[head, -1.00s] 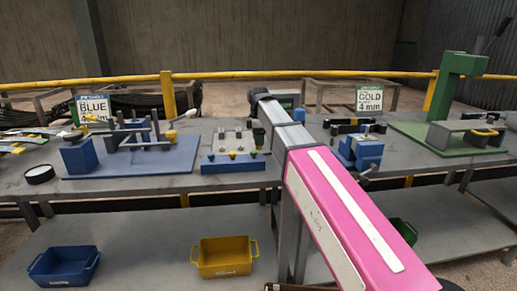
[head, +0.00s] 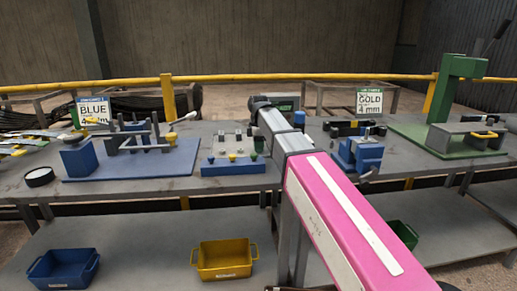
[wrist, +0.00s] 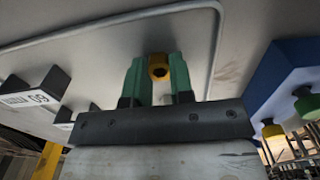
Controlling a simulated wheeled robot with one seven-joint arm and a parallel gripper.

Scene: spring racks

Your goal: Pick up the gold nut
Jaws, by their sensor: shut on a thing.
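Behind the nut is a pale grey surface with a thin raised line; I cannot tell the gap between nut and surface. In the head view my pink and grey arm hides the gripper and nut.
A blue block with green and yellow knobs (head: 232,167) sits on the bench; it also shows at the right of the wrist view (wrist: 285,80). Dark labelled blocks (wrist: 40,94) are at the left there. A blue vise-like fixture (head: 361,153) stands right of my arm.

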